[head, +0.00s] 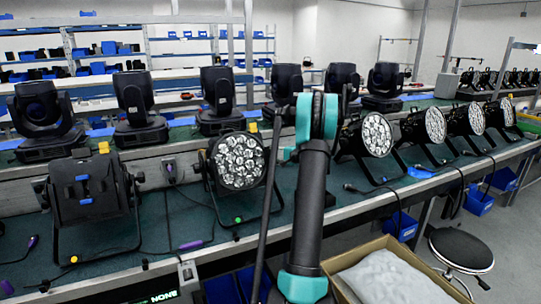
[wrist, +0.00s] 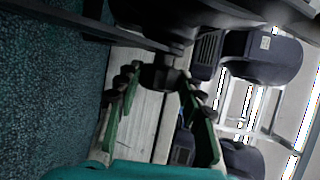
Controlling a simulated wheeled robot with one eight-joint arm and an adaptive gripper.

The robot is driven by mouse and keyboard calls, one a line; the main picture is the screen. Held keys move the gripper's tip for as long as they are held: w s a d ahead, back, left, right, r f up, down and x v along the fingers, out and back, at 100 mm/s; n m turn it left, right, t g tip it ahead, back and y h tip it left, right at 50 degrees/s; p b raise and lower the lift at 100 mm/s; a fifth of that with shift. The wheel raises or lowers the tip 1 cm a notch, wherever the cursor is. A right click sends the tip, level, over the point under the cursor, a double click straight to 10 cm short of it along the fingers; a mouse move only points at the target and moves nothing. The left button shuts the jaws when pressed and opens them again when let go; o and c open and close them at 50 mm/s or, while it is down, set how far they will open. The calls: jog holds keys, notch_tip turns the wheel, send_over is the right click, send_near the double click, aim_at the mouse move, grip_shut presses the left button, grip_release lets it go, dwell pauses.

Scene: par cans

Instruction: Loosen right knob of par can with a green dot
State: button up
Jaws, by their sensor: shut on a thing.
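The par can with the green dot (head: 238,162) stands on the bench left of my arm, its round LED face toward me. The green dot (head: 238,219) is low on its bracket. In the wrist view my gripper (wrist: 160,82) has its two green fingers on either side of a small dark knob (wrist: 160,72) and is shut on it. The knob sits below a dark housing (wrist: 150,14), with a dark bracket bar (wrist: 88,22) running to the left. In the head view my arm and wrist hide the gripper and the knob.
More par cans (head: 376,135) stand to the right of my arm. Moving-head lights (head: 136,105) line the back shelf. Cables lie on the bench. A box (head: 385,275) and a stool (head: 460,250) are in front.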

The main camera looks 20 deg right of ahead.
jog(key=shift+f+n+t+y, duration=0.25)
jog(key=shift+n+t+y, duration=0.25)
jog(key=shift+t, duration=0.8)
jog(key=o, duration=1.2)
jog(key=shift+s+d, duration=0.1)
jog(key=v, duration=1.1)
jog(key=shift+s+d+f+y, duration=0.2)
jog(key=shift+s+f+y, duration=0.05)
jog(key=shift+s+y, duration=0.1)
